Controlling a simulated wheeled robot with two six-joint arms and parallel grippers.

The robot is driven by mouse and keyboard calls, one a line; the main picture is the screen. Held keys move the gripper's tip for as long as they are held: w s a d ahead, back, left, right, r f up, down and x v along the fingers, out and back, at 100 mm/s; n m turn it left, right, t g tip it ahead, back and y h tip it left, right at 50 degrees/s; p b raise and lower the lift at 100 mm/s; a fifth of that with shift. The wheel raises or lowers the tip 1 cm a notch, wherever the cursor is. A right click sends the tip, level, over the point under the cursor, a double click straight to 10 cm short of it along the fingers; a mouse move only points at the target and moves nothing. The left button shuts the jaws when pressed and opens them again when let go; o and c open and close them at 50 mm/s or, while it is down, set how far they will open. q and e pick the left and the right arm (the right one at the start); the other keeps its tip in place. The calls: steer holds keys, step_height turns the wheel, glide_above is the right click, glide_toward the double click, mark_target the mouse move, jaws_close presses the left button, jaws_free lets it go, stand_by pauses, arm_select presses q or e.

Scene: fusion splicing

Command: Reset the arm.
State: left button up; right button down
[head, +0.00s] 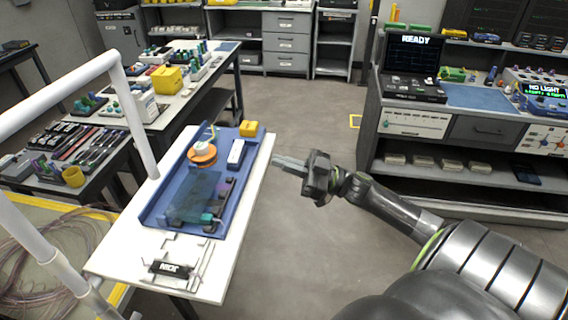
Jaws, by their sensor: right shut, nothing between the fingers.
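My right gripper (290,164) is shut and empty. It hangs in the air just past the right edge of the white table (262,160), pointing left toward the blue tray on that table. My right arm (400,212) comes in from the lower right. My left gripper is not in the head view.
The blue tray (146,221) holds an orange-and-white spool (202,155) and a white box (236,153). A white rail (137,120) stands at left. A workbench with a READY screen (415,55) is at right. Open floor lies between.

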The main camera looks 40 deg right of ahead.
stand_by(0.3)
steer(key=w+d+f+m+t+h, duration=0.25)
steer(key=d+f+m+h, duration=0.35)
steer(key=f, duration=0.4)
steer(key=s+d+f+m+g+h, duration=0.1)
steer(key=s+d+f+h, duration=0.15)
steer(key=f, duration=0.55)
steer(key=s+d+f+m+g+h, duration=0.1)
steer(key=s+f+m+g+h, duration=0.2)
steer(key=f, duration=0.5)
steer(key=s+d+f+h, duration=0.1)
steer(key=s+f+h, duration=0.2)
steer(key=f+h, duration=0.35)
steer(key=s+a+f+m+g, duration=0.1)
steer(key=s+a+f+g, duration=0.25)
steer(key=s+f, duration=0.55)
steer(key=s+a+f+g, duration=0.2)
steer(key=s+f+g, duration=0.2)
steer(key=s+f, duration=0.5)
steer(key=s+a+f+g+y, duration=0.1)
steer(key=s+a+f+g, duration=0.2)
steer(key=s+a+f, duration=0.2)
steer(key=s+a+f+g+y, duration=0.1)
steer(key=s+a+f, duration=0.4)
steer(key=s, duration=0.5)
steer(key=shift+s+a+f+g, duration=0.15)
steer(key=shift+s+a+g, duration=0.3)
steer(key=shift+g, duration=0.45)
